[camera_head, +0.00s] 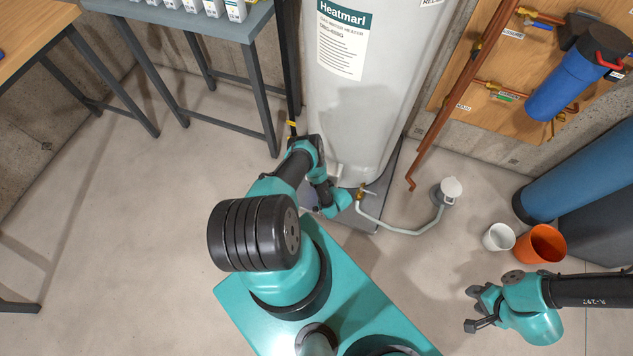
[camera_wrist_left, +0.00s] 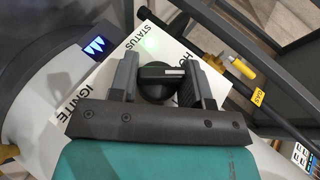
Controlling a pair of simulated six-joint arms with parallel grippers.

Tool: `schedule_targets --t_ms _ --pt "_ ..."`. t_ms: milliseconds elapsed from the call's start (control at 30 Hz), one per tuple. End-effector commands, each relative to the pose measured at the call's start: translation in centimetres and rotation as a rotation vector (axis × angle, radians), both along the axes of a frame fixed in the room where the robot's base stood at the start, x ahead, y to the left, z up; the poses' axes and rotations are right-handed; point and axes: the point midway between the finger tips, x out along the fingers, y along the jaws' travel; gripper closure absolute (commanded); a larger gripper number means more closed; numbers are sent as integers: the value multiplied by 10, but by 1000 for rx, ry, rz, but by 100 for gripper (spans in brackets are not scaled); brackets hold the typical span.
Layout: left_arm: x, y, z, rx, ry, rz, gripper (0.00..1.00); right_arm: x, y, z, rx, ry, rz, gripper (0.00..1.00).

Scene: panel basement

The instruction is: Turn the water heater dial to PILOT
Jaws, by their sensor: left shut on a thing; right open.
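The water heater (camera_head: 368,110) is a tall white tank at the back middle in the head view. In the left wrist view its control box (camera_wrist_left: 99,72) shows a white face with STATUS, IGNITE and partly hidden lettering. The black dial (camera_wrist_left: 160,90) sits between the two fingers of my left gripper (camera_wrist_left: 158,82), which is shut on it. A light mark lies on the dial's grip bar; its full scale is hidden. In the head view my left arm hides the control box and dial. My right gripper (camera_head: 478,310) is open and empty above the floor at the lower right.
A white cup (camera_head: 498,237) and an orange bucket (camera_head: 541,244) stand right of the heater. A hose (camera_head: 400,231) runs from the heater to a floor drain (camera_head: 449,190). A yellow gas valve handle (camera_wrist_left: 240,70) is close right of my left gripper.

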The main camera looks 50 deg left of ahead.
Motion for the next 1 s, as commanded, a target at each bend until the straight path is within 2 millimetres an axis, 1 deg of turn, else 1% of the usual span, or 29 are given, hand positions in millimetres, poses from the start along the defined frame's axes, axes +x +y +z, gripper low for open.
schedule_targets --t_ms 700,733,900,967,1000 --pt "0 0 0 1 0 -1 80 0 0 0 0 0 0 57" --pt "0 0 0 0 0 -1 55 0 0 0 0 0 0 57" --pt "0 0 0 0 0 -1 39 0 0 0 0 0 0 57" --pt "0 0 0 0 0 -1 33 0 0 0 0 0 0 57" --pt "0 0 0 0 0 0 32 0 0 0 0 0 0 57"
